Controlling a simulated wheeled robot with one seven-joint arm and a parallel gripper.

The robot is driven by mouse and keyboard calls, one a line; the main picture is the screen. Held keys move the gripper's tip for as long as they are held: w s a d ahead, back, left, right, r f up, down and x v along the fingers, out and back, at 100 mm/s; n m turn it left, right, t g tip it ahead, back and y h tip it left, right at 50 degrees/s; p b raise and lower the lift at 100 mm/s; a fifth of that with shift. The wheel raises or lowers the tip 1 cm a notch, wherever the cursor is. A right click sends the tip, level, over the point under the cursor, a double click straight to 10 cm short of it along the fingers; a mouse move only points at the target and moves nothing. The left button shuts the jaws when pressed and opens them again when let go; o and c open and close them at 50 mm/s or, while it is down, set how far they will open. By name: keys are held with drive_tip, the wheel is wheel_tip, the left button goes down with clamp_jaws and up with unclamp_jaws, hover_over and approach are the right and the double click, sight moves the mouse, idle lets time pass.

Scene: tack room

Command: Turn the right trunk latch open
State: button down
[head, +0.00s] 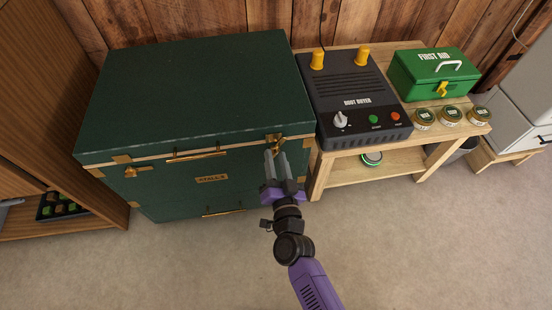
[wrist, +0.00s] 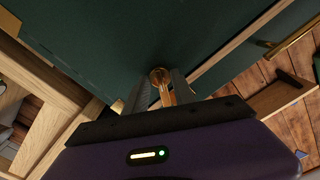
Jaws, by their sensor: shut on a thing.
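The dark green trunk (head: 200,95) stands against the plank wall with its lid down. Its brass right trunk latch (head: 279,140) is at the front right, partly hidden by my fingers. In the wrist view the latch (wrist: 160,76) shows as a round brass pivot with a lever (wrist: 168,98) between my two fingers. My gripper (head: 274,154) is at the trunk's front, shut on the latch lever; the wrist view shows a finger on each side of it. The left trunk latch (head: 131,172) is apart from my gripper.
A brass lid handle (head: 197,154) and name plate (head: 212,179) are left of my gripper. A wooden bench (head: 345,165) stands close at right, holding a boot dryer (head: 352,95), a green first aid box (head: 434,75) and several tins. The floor (head: 180,265) in front is clear.

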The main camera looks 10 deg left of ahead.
drive_tip(key=m, duration=0.6)
drive_tip(key=shift+b, duration=0.4)
drive_tip(key=m+b, duration=0.1)
drive_tip(key=m, duration=0.4)
drive_tip(key=shift+m, duration=0.3)
drive_tip(key=c, duration=1)
unclamp_jaws()
drive_tip(key=shift+c, duration=0.2)
drive_tip(key=shift+s, duration=0.1)
drive_tip(key=v, duration=0.7)
drive_tip(key=shift+s+p, duration=0.35)
